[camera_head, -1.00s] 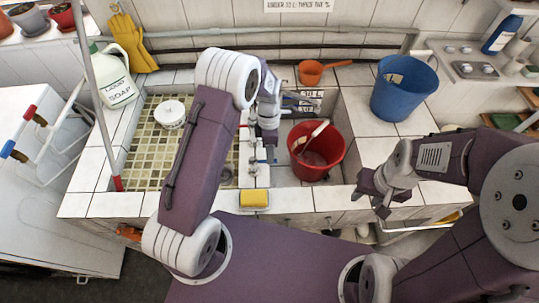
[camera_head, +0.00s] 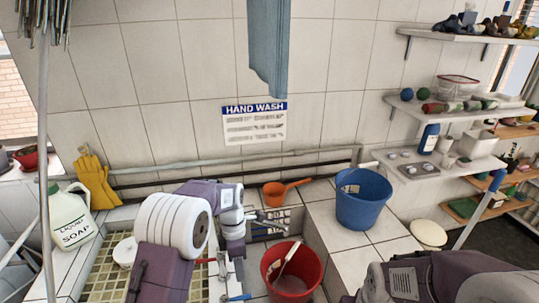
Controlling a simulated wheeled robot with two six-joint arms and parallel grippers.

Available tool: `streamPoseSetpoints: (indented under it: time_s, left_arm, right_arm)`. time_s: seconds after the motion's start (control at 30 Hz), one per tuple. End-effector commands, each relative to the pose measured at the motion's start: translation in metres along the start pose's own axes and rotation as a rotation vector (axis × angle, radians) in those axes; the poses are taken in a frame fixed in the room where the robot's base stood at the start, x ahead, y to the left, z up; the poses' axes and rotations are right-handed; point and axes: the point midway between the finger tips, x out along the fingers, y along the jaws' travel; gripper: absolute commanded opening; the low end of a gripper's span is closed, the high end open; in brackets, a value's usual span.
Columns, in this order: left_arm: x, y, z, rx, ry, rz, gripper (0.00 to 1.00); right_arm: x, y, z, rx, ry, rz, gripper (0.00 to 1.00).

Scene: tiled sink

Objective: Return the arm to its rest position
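My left arm comes up from the bottom left, and its gripper (camera_head: 230,275) points down over the divider between the tiled basin and the red bucket. Its fingers are small and partly hidden, so I cannot tell whether they are open or shut. The red bucket (camera_head: 308,287) stands just right of it with a light-handled tool (camera_head: 288,258) inside. My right arm shows only as a purple and white link at the bottom right; its gripper is out of the frame.
The tiled basin (camera_head: 104,275) holds a white round object (camera_head: 125,252). A blue bucket (camera_head: 362,203) stands on the right ledge. An orange dipper (camera_head: 275,196) lies behind. A soap jug (camera_head: 70,218) and yellow gloves (camera_head: 96,184) are at left. Shelves (camera_head: 465,110) line the right wall.

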Motion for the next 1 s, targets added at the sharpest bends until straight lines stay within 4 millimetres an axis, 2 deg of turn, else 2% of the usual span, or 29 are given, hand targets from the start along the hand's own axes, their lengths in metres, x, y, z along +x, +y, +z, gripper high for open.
streamPoseSetpoints:
  time_s: [0.07, 0.17, 0.23, 0.4, 0.6, 0.7, 0.8, 0.9, 1.0]
  left_arm:
    - [-0.026, 0.002, -0.002, -0.008, -0.024, 0.051, 0.34]
    - [-0.048, -0.025, -0.022, -0.02, -0.031, 0.073, 0.34]
    - [-0.052, -0.048, -0.038, 0.081, -0.028, 0.102, 0.34]
    - [-0.037, -0.098, -0.072, 0.578, 0.017, 0.175, 0.34]
    - [-0.004, -0.139, -0.096, 1.229, 0.108, 0.204, 0.34]
    - [0.009, -0.147, -0.1, 1.506, 0.149, 0.199, 0.34]
    - [0.009, -0.14, -0.099, 1.701, 0.196, 0.223, 0.34]
    - [0.007, -0.136, -0.097, 1.807, 0.222, 0.231, 0.34]
    - [0.007, -0.135, -0.097, 1.843, 0.227, 0.228, 0.34]
  right_arm:
    - [0.0, 0.0, 0.0, 0.0, 0.0, 0.0, 0.41]
    - [0.0, 0.0, 0.0, 0.0, 0.0, 0.0, 0.41]
    - [0.0, 0.0, 0.0, 0.0, 0.0, 0.0, 0.41]
    - [0.0, 0.0, 0.0, 0.0, 0.0, 0.0, 0.41]
    - [0.0, 0.0, 0.0, 0.0, 0.0, 0.0, 0.41]
    - [0.0, 0.0, 0.0, 0.0, 0.0, 0.0, 0.41]
    - [0.0, 0.0, 0.0, 0.0, 0.0, 0.0, 0.41]
    - [0.0, 0.0, 0.0, 0.0, 0.0, 0.0, 0.41]
    - [0.0, 0.0, 0.0, 0.0, 0.0, 0.0, 0.41]
